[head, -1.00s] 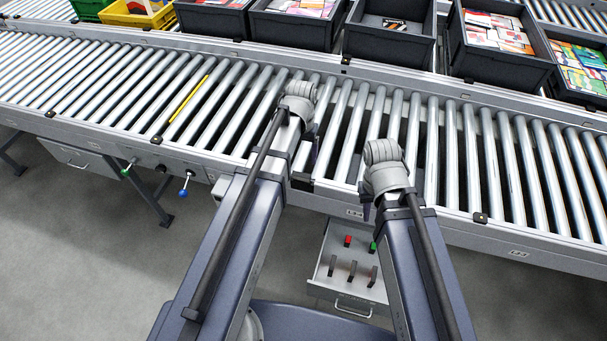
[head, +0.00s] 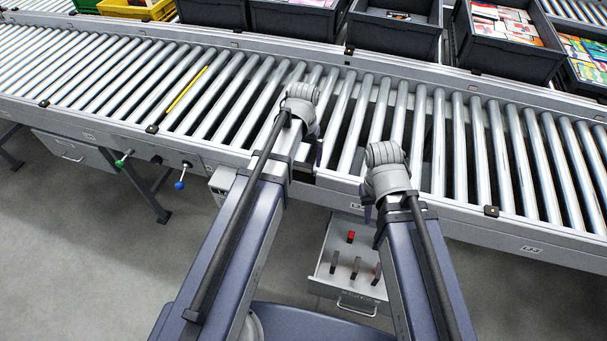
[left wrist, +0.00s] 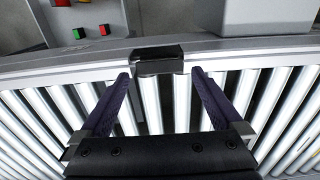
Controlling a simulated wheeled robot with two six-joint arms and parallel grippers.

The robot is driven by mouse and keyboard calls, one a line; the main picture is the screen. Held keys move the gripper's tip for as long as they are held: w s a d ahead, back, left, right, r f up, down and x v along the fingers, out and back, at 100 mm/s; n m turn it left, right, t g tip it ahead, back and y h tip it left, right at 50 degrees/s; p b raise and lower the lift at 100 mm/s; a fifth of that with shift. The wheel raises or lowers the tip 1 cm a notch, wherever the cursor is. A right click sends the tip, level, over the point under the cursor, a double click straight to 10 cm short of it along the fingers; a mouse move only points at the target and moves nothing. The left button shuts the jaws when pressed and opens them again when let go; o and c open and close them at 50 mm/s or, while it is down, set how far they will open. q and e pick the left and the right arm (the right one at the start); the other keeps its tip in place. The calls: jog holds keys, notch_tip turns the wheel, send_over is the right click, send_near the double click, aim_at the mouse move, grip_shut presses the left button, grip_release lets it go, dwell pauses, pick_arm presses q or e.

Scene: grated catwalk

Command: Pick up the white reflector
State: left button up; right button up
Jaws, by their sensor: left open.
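I cannot make out a white reflector for certain in either view. In the left wrist view a small black block (left wrist: 158,58) sits on the conveyor's edge rail. My left gripper (left wrist: 160,78) is open and empty, its two dark fingers pointing at the rail on either side of that block. In the head view my left gripper (head: 318,152) is mostly hidden behind its wrist, over the near edge of the conveyor. My right gripper (head: 367,212) is mostly hidden under its wrist near the same edge, and its jaws do not show clearly.
The roller conveyor (head: 100,75) spans the view, with a yellow strip (head: 187,90) between rollers. Dark bins (head: 395,38) stand behind it. An open drawer (head: 345,285) with a red block (head: 351,236) and dark upright pieces juts out below. Knobbed levers (head: 180,185) stick out at the left.

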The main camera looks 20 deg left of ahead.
pick_arm(q)
notch_tip(320, 180, down, 2)
jog(key=shift+b, duration=0.5)
jog(key=shift+r, duration=0.1)
pick_arm(e)
jog(key=shift+f, duration=0.9)
pick_arm(q)
jog(key=c, duration=1.4)
jog(key=shift+c, duration=0.2)
pick_arm(e)
jog(key=shift+r, duration=0.1)
